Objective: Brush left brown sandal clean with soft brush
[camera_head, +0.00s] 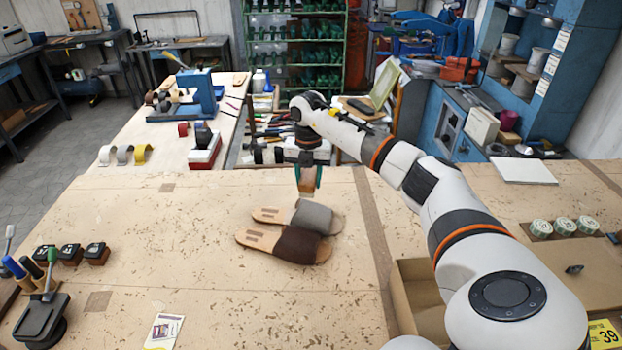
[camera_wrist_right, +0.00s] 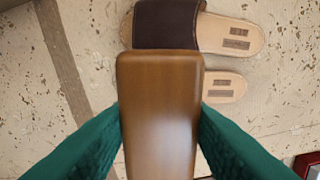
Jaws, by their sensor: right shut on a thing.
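The brown sandal (camera_head: 298,245) lies flat on the workbench (camera_head: 200,225), its dark brown strap to the right and its tan sole to the left. A grey-strapped sandal (camera_head: 318,217) lies right behind it. My right gripper (camera_head: 309,182) is shut on the wooden soft brush (camera_wrist_right: 160,110), above the bench behind the sandals in the head view. In the right wrist view the brush covers part of the brown sandal (camera_wrist_right: 232,36) and the grey sandal's sole (camera_wrist_right: 226,87). The brush looks apart from the sandals; its bristles are hidden. My left gripper is out of view.
An open cardboard box (camera_head: 418,285) stands at the right, partly behind my right arm. Several small tins (camera_head: 563,228) sit further right. Stamps (camera_head: 70,254) and a black press (camera_head: 42,315) are at the left. A card (camera_head: 164,331) lies in front; bench around the sandals is clear.

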